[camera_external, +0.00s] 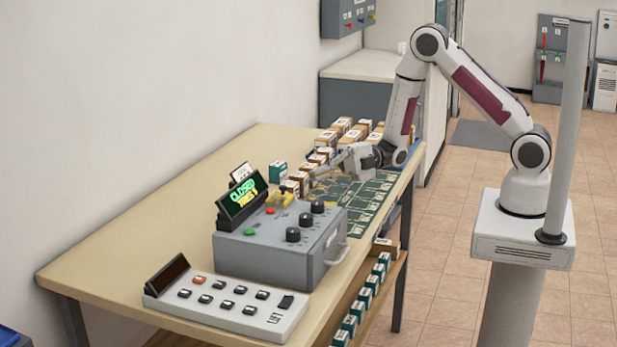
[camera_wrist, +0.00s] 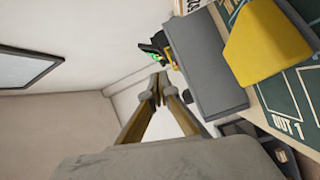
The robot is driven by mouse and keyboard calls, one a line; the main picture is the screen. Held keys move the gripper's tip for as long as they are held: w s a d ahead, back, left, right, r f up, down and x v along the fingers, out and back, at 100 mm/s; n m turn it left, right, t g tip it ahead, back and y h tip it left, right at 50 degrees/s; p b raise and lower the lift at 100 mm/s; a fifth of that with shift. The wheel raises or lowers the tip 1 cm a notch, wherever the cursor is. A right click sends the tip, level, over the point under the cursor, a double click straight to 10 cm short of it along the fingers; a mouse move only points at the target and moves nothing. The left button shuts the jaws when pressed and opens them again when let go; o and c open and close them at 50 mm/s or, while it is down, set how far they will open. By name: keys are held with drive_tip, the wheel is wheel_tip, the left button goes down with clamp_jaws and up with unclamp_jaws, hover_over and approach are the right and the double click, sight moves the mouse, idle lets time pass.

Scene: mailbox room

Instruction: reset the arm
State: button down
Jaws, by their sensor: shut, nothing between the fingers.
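My arm reaches over the wooden table from its pedestal at the right in the external view. My gripper (camera_external: 312,179) is low above the green marked mat (camera_external: 362,203), pointing left, towards the wall. Its fingers are shut with nothing between them. In the wrist view my gripper (camera_wrist: 160,86) has its fingertips together against the pale wall, and the picture is strongly tilted. I cannot tell the exact gap between the fingers and the mat.
A grey control box (camera_external: 282,246) with knobs and a lit CLOSED display (camera_external: 242,197) stands near the gripper. A button panel (camera_external: 226,303) lies in front. Several small boxes (camera_external: 340,126) stand behind the mat. A yellow piece (camera_wrist: 262,42) looms close in the wrist view. The table's left part is clear.

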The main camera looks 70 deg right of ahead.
drive_tip(key=w+d+r+m+t+h, duration=0.3)
drive_tip(key=w+d+r+m+h, duration=0.2)
drive_tip(key=d+r+m+h, duration=0.3)
drive_tip(key=s+d+r+m+h, duration=0.2)
drive_tip(key=s+d+m+h, duration=0.15)
drive_tip(key=d, duration=0.25)
drive_tip(key=s+d+r+m+h, duration=0.3)
drive_tip(key=d+m, duration=0.1)
drive_tip(key=d, duration=0.2)
drive_tip(key=s+d+m+g+h, duration=0.1)
drive_tip(key=s+m+g, duration=0.5)
drive_tip(key=s, duration=2.3)
drive_tip(key=m, duration=0.5)
drive_tip(key=shift+s+d+f+m, duration=0.15)
drive_tip(key=shift+s+d+m, duration=0.1)
drive_tip(key=shift+d+m, duration=0.1)
idle(0.6)
